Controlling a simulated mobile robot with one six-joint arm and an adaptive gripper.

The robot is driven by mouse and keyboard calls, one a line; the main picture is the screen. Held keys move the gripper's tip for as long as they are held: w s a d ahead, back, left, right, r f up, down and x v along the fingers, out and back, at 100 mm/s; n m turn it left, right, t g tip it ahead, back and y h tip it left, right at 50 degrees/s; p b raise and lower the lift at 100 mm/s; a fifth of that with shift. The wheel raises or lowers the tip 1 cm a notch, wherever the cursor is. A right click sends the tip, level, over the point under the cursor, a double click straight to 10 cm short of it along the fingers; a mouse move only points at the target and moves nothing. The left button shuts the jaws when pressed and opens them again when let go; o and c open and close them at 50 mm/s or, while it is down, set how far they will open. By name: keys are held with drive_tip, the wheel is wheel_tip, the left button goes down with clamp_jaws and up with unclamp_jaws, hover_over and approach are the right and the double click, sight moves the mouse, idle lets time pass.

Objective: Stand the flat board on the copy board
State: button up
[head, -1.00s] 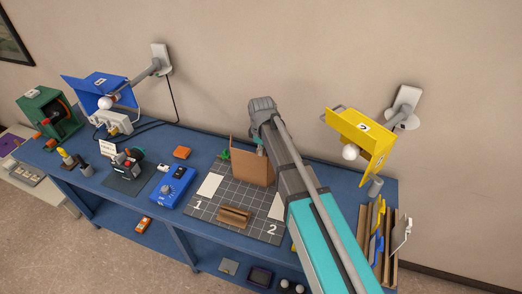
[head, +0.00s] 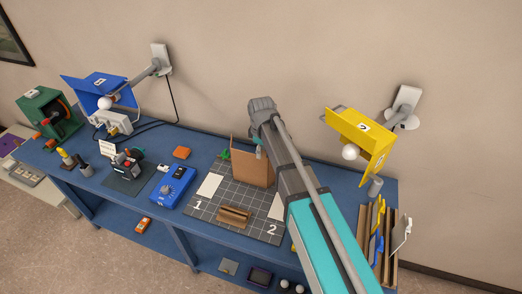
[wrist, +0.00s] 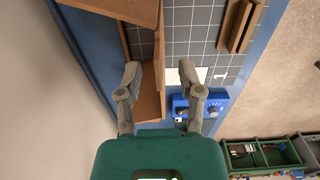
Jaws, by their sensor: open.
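The copy board (head: 212,208) is a dark gridded mat on the blue bench, marked 1 and 2. A brown board with panels at an angle (head: 250,170) stands upright at its back edge; I cannot tell whether it is the flat board. It also shows in the wrist view (wrist: 150,106). My gripper (wrist: 158,72) is open, its left finger over a brown panel and its right finger near a white card (wrist: 186,77). Nothing shows held between the fingers; contact with the panel is unclear.
A brown grooved block (head: 234,215) lies on the mat's front. A blue control box (head: 172,187) stands left of the mat. A yellow lamp (head: 361,130) and a blue lamp (head: 98,90) reach out from the wall. Several upright panels (head: 378,240) stand at the bench's right end.

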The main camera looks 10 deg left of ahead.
drive_tip(key=shift+r, duration=0.15)
drive_tip(key=shift+r+p, duration=3.4)
drive_tip(key=shift+p, duration=0.15)
drive_tip(key=shift+s+f, duration=0.1)
drive_tip(key=shift+s, duration=0.05)
